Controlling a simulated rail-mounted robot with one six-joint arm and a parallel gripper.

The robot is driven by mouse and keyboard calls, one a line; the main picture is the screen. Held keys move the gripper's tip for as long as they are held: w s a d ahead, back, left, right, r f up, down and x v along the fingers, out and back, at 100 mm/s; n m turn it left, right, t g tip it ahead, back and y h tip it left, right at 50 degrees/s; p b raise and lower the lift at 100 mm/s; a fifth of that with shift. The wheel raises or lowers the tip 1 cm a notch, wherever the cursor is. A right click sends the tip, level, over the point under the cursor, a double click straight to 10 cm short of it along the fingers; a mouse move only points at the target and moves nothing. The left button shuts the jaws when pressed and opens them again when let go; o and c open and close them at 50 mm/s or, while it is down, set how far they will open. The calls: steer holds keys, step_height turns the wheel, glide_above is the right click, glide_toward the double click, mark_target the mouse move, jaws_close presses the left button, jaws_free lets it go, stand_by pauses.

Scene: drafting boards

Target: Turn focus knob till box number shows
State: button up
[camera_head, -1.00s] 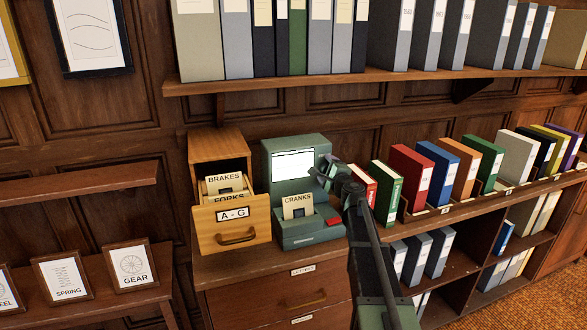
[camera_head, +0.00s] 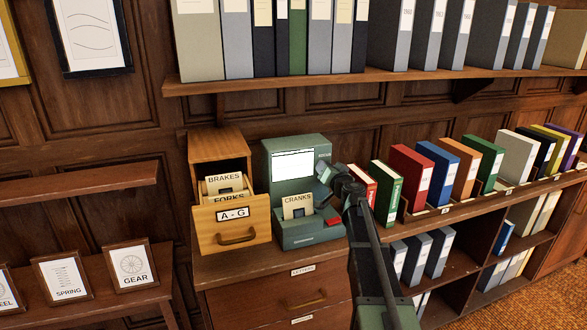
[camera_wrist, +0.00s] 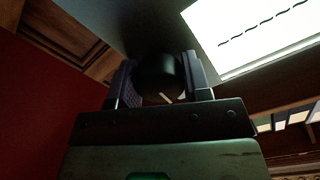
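The green reader (camera_head: 312,228) stands on the wooden cabinet, with a lit white screen (camera_head: 292,164) on its front. In the wrist view the screen (camera_wrist: 250,28) shows a dark broken line; I cannot read a number on it. A card marked CRANKS (camera_head: 297,206) stands in the reader below the screen. The round black focus knob (camera_wrist: 160,72) is on the reader's side, beside the screen. My gripper (camera_head: 325,172) is at that side; in the wrist view its fingers (camera_wrist: 161,82) lie against both sides of the knob. In the head view the gripper hides the knob.
An open A-G drawer (camera_head: 233,225) with BRAKES and FORKS cards juts out left of the reader. A red button (camera_head: 332,222) is on the reader's base. Red and green binders (camera_head: 386,192) stand close on the right. A shelf of binders (camera_head: 350,78) runs above.

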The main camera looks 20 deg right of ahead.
steer(key=shift+c, duration=1.4)
steer(key=m, duration=0.4)
steer(key=shift+m, duration=1.1)
steer(key=shift+m, duration=1.7)
